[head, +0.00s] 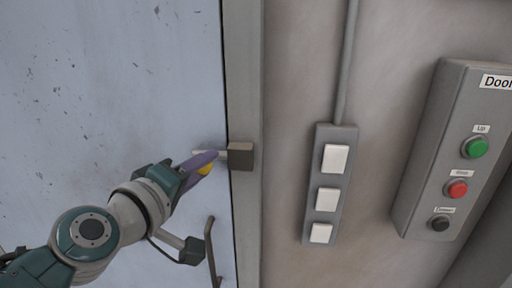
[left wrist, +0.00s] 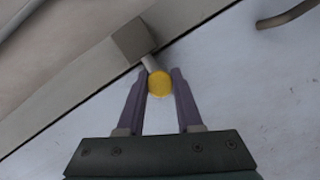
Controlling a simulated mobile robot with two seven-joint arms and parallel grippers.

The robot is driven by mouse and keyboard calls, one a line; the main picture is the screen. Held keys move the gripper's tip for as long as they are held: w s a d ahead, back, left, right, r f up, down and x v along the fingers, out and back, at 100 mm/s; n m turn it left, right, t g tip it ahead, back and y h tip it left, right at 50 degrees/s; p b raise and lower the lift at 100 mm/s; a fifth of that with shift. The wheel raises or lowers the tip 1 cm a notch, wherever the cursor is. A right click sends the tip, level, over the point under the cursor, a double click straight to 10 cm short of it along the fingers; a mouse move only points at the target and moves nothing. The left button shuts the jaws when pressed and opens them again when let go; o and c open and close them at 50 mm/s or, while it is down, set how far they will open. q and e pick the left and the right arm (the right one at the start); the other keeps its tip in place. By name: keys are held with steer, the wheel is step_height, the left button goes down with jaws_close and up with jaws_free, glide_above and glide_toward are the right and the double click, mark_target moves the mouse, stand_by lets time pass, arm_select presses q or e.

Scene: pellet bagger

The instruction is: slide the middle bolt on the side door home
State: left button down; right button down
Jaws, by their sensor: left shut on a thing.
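The side door (head: 110,70) is a pale, scuffed panel filling the left of the head view. A bolt with a pale rod (left wrist: 150,63) and a round yellow knob (head: 206,169) is at its right edge; the knob also shows in the left wrist view (left wrist: 159,85). A square grey-brown keeper block (head: 240,155) sits on the door frame. The rod's end meets the block, but how deep it goes is hidden. My left gripper (head: 205,161) has its purple fingers shut on the knob, one on each side. My right gripper is not in view.
A curved door handle (head: 210,250) is below the bolt, close to my left arm. Right of the frame (head: 244,70) are a plate with white switches (head: 327,199) and a door control box (head: 425,150).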

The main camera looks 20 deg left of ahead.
arm_select(q)
steer(key=shift+d, duration=0.2)
steer(key=c, duration=0.6)
jaws_free()
steer(key=shift+o, duration=0.2)
steer(key=shift+s, duration=0.45)
steer(key=s+r, duration=0.1)
steer(key=s, duration=0.7)
steer(key=shift+s+r+b, duration=0.3)
steer(key=shift+s+r, duration=0.05)
steer(key=shift+s, duration=0.05)
